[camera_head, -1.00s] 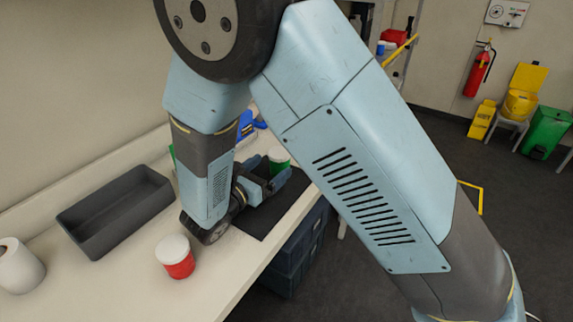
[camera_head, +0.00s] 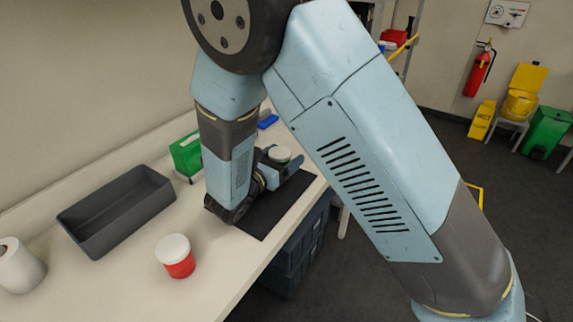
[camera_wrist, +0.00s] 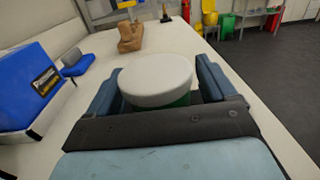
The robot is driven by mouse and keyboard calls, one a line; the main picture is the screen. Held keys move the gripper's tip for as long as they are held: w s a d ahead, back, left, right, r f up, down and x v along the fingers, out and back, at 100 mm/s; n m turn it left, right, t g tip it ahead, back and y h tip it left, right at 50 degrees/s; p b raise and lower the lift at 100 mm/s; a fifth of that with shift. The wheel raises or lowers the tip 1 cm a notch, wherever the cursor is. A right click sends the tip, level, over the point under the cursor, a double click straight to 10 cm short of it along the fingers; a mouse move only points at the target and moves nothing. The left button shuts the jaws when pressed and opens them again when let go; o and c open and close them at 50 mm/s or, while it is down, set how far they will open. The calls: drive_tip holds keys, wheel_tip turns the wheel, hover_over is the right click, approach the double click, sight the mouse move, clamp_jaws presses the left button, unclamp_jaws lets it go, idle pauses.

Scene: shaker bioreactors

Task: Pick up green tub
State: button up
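The green tub with a white lid (camera_head: 280,154) stands on the dark mat; in the head view only its lid shows clearly. In the wrist view its white lid (camera_wrist: 155,78) and a strip of green body (camera_wrist: 178,101) show between my fingers. My gripper (camera_head: 286,166) is low over the mat, with one finger on each side of the tub. In the wrist view my gripper (camera_wrist: 160,85) looks open, with a narrow gap beside the right finger. The palm hides the tub's lower part.
A red tub with a white lid (camera_head: 176,256), a dark grey tray (camera_head: 150,176) and a white roll (camera_head: 18,267) are on the bench. A green box (camera_head: 187,154) stands near the wall. A blue box (camera_wrist: 27,85) is left of my gripper. The mat (camera_head: 262,222) lies by the bench edge.

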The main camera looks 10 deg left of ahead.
drive_tip(key=c, duration=0.9)
drive_tip(key=shift+c, duration=0.2)
drive_tip(key=shift+r, duration=0.1)
